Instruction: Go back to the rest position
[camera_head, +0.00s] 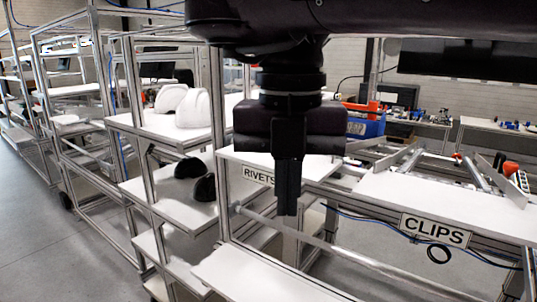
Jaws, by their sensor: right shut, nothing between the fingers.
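My right gripper (287,208) hangs from its dark arm, which crosses the top of the head view. Its fingers point down and are shut together with nothing between them. It is in front of the workbench, near the RIVETS label (258,175), and hides part of the bench behind it. My left gripper is not in view. White helmet shells (193,108) stand on the upper shelf of the rack at the left. Dark helmet shells (205,187) lie on the shelf below.
The metal-framed rack (137,127) stands left of the gripper. The bench with the CLIPS label (435,229) carries rails and fixtures at right. A blue bin (366,127) stands behind. A lower white shelf (262,277) is bare. Open floor (45,235) lies at far left.

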